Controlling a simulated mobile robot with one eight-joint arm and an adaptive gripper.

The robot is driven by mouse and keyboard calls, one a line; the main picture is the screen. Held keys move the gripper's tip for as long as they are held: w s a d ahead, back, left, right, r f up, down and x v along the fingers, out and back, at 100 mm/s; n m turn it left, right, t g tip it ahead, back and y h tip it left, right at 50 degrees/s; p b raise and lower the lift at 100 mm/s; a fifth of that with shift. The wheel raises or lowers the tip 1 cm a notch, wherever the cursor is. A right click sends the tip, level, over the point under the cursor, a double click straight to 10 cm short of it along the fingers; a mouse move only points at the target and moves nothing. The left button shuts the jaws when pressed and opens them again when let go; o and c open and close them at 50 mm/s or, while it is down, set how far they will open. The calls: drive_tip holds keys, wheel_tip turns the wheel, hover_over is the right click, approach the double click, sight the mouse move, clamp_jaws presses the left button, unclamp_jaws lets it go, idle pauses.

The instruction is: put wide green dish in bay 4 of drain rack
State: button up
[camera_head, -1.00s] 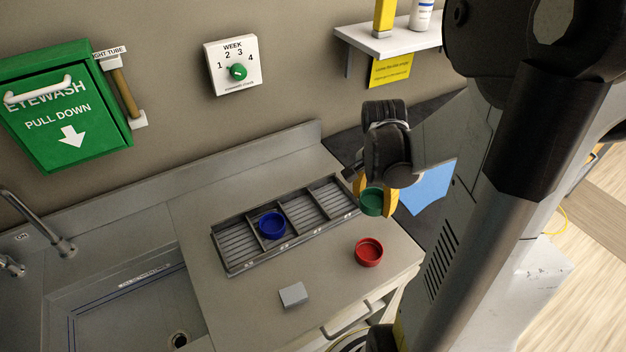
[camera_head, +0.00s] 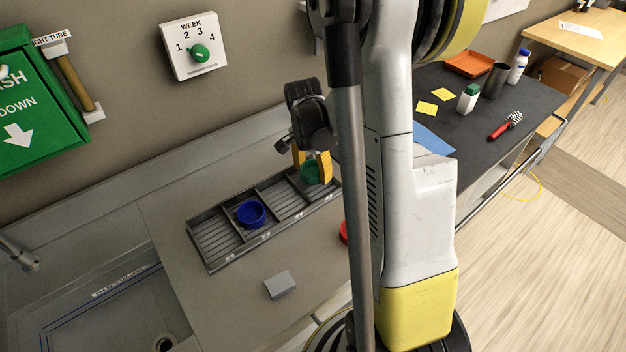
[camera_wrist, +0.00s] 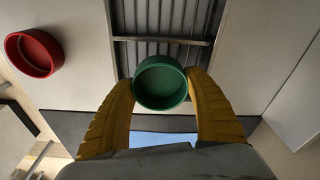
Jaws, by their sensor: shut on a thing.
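The green dish (camera_head: 310,173) is round and held between the yellow fingers of my gripper (camera_head: 313,166), at the right end of the drain rack (camera_head: 205,262). In the wrist view my gripper (camera_wrist: 162,105) is shut on the green dish (camera_wrist: 160,82) from both sides. The dish lies over the rack's rightmost bay (camera_wrist: 160,15) near its end; I cannot tell whether it touches the rack floor. A blue dish (camera_head: 251,214) sits in the second bay from the left. The bay labels are too small to read.
A red dish (camera_head: 343,232) is mostly hidden behind my arm; the wrist view shows it whole (camera_wrist: 34,53) on the counter beside the rack. A grey block (camera_head: 280,285) lies on the counter in front.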

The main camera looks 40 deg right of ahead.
sight(313, 175)
drive_tip(key=shift+f+b, duration=0.55)
drive_tip(key=shift+f, duration=1.15)
drive_tip(key=o, duration=0.6)
wheel_tip(313, 175, up, 12)
drive_tip(key=a+p, duration=0.1)
drive_tip(key=p, duration=0.3)
drive_tip(key=shift+s+a+r+n+t+y, duration=0.25)
drive_tip(key=shift+s+a+r+n+t, duration=1.25)
drive_tip(key=shift+a+n, duration=1.65)
drive_tip(key=shift+s+a+r+n+t+y, duration=0.2)
drive_tip(key=shift+s+a+r+n+t, duration=0.65)
drive_tip(key=shift+s+a+r+n, duration=2.3)
drive_tip(key=shift+s+a+r+n+t+y, duration=0.25)
drive_tip(key=shift+s+a+r+n+t, duration=0.8)
drive_tip(key=shift+a, duration=3.45)
drive_tip(key=shift+w+n, duration=0.3)
drive_tip(key=shift+n, duration=0.25)
